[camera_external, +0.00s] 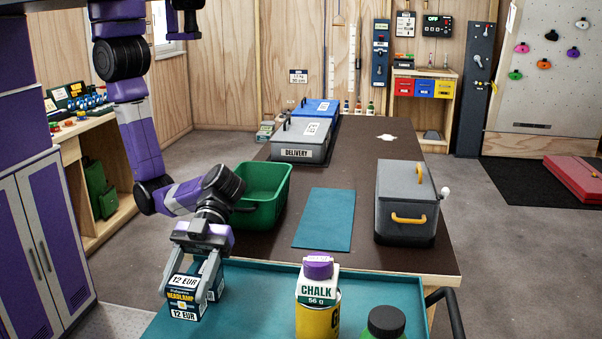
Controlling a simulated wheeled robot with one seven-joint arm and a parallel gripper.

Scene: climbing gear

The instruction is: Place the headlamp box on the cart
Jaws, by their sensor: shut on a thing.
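The headlamp box (184,297), dark with white "12 EUR" labels and a yellow "HEADLAMP" band, is at the lower left. My gripper (199,280) points down and is shut on it, with fingers on its sides. The cart (257,293) has a teal top and a dark handle at its right; its near part is cut off by the picture edge. The box is over the left part of the cart top. I cannot tell whether its underside touches the surface.
A chalk container (318,280) on a yellow can (318,319) and a dark-lidded green bottle (386,323) stand on the cart. Bare cart top lies between box and chalk.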

